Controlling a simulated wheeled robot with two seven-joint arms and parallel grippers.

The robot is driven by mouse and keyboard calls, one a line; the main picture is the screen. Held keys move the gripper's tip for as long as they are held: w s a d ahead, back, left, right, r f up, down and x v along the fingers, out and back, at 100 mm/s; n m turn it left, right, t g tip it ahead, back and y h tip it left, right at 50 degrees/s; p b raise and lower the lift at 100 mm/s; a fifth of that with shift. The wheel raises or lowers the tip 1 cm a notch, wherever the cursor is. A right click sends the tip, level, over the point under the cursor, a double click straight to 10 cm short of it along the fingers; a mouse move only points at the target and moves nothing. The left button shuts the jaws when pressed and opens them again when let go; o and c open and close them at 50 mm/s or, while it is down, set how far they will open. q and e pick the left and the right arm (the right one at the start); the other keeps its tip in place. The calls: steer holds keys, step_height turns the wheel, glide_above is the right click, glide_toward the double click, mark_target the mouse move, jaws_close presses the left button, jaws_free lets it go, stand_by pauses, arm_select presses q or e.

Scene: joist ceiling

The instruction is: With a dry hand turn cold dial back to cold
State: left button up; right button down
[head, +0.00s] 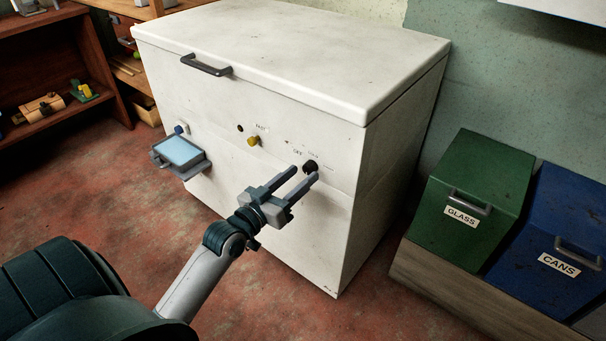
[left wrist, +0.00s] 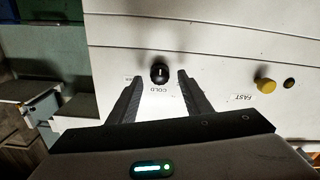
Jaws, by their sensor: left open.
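The cold dial (head: 311,166) is a small black knob on the front of the white chest freezer (head: 290,50), near its right corner. It also shows in the left wrist view (left wrist: 159,73), with a pale pointer mark and a COLD label beside it, upside down there. My left gripper (head: 306,173) is open, its two fingers pointing at the dial. In the left wrist view the dial appears between the fingertips; whether the fingers reach around it or stop short, I cannot tell. I see no grip on it. My right gripper is not in view.
A yellow knob (head: 254,140) by a FAST label sits left of the dial. A grey tray with a pale blue surface (head: 181,151) juts from the freezer front. Green GLASS (head: 470,190) and blue CANS (head: 560,235) bins stand right. Red floor lies in front.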

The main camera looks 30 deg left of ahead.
arm_select(q)
steer(key=shift+w+d, duration=0.1)
steer(key=shift+w, duration=0.95)
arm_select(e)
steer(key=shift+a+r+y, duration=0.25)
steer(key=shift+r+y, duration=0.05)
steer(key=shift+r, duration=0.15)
arm_select(q)
steer(key=c, duration=1.1)
steer(key=shift+o, duration=0.2)
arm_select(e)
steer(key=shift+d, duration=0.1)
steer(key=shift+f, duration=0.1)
